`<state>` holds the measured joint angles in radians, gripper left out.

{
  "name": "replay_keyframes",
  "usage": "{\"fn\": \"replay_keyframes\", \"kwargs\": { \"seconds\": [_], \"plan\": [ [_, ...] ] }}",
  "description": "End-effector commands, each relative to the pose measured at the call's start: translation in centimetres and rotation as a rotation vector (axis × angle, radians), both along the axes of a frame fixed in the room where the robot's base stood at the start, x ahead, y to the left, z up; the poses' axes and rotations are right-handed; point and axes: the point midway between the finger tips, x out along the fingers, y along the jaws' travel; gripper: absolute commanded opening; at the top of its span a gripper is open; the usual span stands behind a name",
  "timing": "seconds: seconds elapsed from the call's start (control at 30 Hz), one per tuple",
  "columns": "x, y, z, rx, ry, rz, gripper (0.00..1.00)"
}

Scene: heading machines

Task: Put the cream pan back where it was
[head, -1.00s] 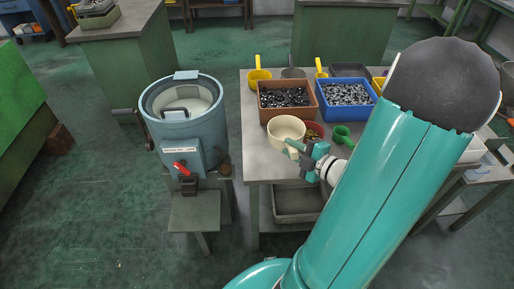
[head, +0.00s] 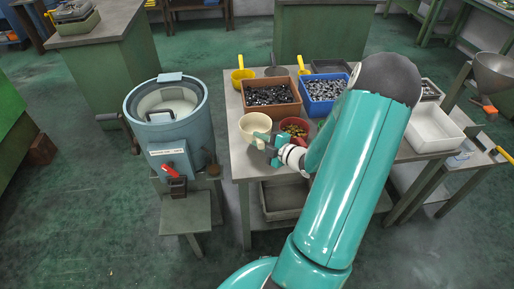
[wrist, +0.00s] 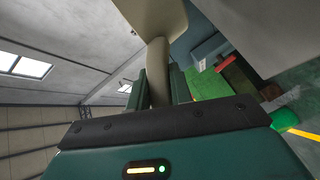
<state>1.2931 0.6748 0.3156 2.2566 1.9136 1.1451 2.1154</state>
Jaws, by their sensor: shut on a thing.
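The cream pan (head: 254,125) is at the left front part of the metal table (head: 240,162) in the head view, left of a red bowl (head: 295,127). My gripper (head: 262,142) is shut on the pan's handle from the front right. In the wrist view the pan (wrist: 150,14) is at the top, and its pale handle (wrist: 157,72) runs down between the two fingers (wrist: 157,92). I cannot tell whether the pan touches the table.
A brown bin (head: 270,108) and a blue bin (head: 318,107) of small parts stand behind the pan. A blue-grey drum machine (head: 172,135) stands left of the table. A white tray (head: 432,128) is at right.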

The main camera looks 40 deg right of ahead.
Motion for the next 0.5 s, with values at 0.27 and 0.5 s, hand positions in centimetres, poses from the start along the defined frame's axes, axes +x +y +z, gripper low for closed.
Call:
{"fn": "replay_keyframes", "kwargs": {
  "seconds": [0.27, 0.5],
  "plan": [
    [1.8, -0.4, -2.3, 0.001, -0.001, 0.002, 0.0],
    [2.0, -0.5, -5.2, 0.001, -0.001, 0.002, 0.0]
  ]
}}
